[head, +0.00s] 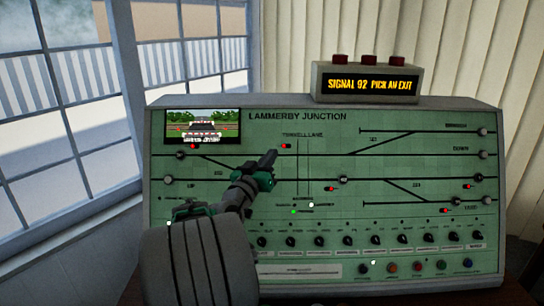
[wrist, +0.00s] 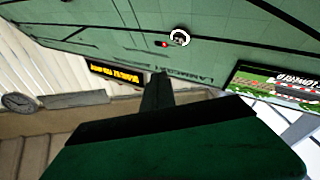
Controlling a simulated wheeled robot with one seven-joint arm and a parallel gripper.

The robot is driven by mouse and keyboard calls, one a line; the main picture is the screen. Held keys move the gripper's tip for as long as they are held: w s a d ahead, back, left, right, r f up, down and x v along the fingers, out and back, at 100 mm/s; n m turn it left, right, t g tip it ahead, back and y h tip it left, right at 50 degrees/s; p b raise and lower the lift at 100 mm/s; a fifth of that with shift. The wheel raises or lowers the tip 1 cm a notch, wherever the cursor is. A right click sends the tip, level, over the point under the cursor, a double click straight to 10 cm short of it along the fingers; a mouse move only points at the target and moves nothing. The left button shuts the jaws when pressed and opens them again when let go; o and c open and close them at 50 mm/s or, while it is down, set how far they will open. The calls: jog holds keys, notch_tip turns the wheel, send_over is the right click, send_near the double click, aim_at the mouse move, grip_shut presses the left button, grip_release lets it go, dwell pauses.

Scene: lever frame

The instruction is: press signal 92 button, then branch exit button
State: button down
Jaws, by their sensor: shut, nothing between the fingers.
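The green signal panel (head: 320,165), lettered "LAMMERBY JUNCTION", fills much of the head view. Small round buttons sit along its track lines: one mid-panel (head: 343,180), others at the right edge, including upper right (head: 484,132) and lower right (head: 482,202). Their labels are too small to tell which is signal 92 or branch exit. My gripper (head: 269,159) is shut and empty in front of the upper middle of the panel; contact cannot be told. A ringed button (wrist: 180,37) beside a red light shows in the wrist view, beyond the gripper tips (wrist: 158,80).
A display box (head: 366,83) on the panel's top reads "SIGNAL 92 PICK AN EXIT". A small screen (head: 203,127) sits at the panel's upper left. Several black knobs and coloured buttons line the bottom. Windows stand left, blinds behind. A clock (wrist: 19,103) shows in the wrist view.

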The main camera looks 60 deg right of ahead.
dwell(0.3)
jog(key=w+a+f+n+t+y, duration=0.2)
jog(key=w+a+f+y, duration=0.25)
jog(key=a, duration=0.35)
jog(key=w+a+f+n+t+y, duration=0.2)
jog(key=w+a+f+y, duration=0.15)
jog(key=w+a, duration=0.35)
jog(key=w+a+f+n+t+y, duration=0.25)
jog(key=w+a+f, duration=0.2)
jog(key=a, duration=0.35)
jog(key=s+a+f+n+y, duration=0.1)
jog(key=a+f+n+y, duration=0.15)
jog(key=a, duration=0.65)
jog(key=a+f+n+y, duration=0.1)
jog(key=a+f+y, duration=0.2)
jog(key=a, duration=0.5)
jog(key=s+a+f+n+g+y, duration=0.1)
jog(key=s+a+n+y, duration=0.1)
jog(key=s+a, duration=0.2)
jog(key=s+a+f+n+g+y, duration=0.2)
jog(key=s+a+n, duration=0.1)
jog(key=a, duration=0.7)
jog(key=shift+s+a+n, duration=0.3)
jog(key=shift+s+a, duration=0.05)
jog(key=shift+s, duration=0.5)
